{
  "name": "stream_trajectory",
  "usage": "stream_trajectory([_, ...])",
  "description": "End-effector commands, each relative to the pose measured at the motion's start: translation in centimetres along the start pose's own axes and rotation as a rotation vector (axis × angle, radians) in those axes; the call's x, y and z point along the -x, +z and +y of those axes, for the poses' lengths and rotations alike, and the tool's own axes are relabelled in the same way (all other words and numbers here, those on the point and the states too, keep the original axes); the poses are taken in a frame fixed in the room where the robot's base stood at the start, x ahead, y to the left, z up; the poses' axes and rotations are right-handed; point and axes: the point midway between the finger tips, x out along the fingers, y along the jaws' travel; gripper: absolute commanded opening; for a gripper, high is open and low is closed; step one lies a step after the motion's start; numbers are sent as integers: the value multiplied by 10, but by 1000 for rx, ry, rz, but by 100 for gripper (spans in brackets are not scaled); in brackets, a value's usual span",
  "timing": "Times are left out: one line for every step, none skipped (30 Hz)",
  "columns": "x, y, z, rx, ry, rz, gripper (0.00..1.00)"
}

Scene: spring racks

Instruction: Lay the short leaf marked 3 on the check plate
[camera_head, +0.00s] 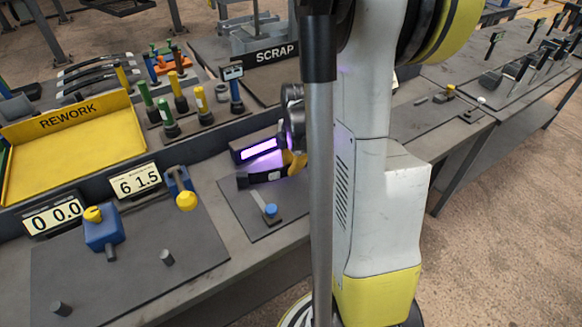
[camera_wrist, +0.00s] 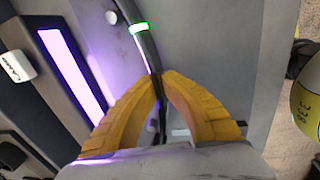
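My gripper (camera_wrist: 160,78) has its yellow fingers closed on a dark, narrow, curved leaf (camera_wrist: 148,48) with a bright green band. No number is readable on it. In the head view my gripper (camera_head: 293,160) is beside a purple-lit lamp bar (camera_head: 258,150), partly hidden by my arm. The lamp also shows at left in the wrist view (camera_wrist: 72,75). Below it is a dark plate (camera_head: 238,208) with a blue-knobbed lever (camera_head: 269,209). A larger dark plate (camera_head: 130,262) with short pegs lies at the left front. No label shows which is the check plate.
Two displays (camera_head: 54,218) (camera_head: 139,181) and blue fixtures with yellow knobs (camera_head: 102,228) (camera_head: 182,190) stand by the larger plate. A yellow REWORK tray (camera_head: 75,135), several dark curved leaves (camera_head: 98,68), colored-handled tools (camera_head: 180,93) and a SCRAP bin (camera_head: 277,55) are behind.

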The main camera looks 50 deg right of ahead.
Motion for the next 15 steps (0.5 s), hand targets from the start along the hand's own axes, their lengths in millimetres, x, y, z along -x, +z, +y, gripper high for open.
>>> stream_trajectory([0,0,0,0,0,0,0])
stream_trajectory([0,0,0,0,0,0,0])
stream_trajectory([0,0,1,0,0,0,0])
stream_trajectory([0,0,1,0,0,0,0])
stream_trajectory([0,0,1,0,0,0,0])
stream_trajectory([0,0,2,0,0,0,0])
stream_trajectory([0,0,2,0,0,0,0])
stream_trajectory([0,0,2,0,0,0,0])
stream_trajectory([0,0,3,0,0,0,0])
stream_trajectory([0,0,4,0,0,0,0])
stream_trajectory([0,0,4,0,0,0,0])
stream_trajectory([0,0,4,0,0,0,0])
stream_trajectory([0,0,5,0,0,0,0])
stream_trajectory([0,0,5,0,0,0,0])
stream_trajectory([0,0,6,0,0,0,0])
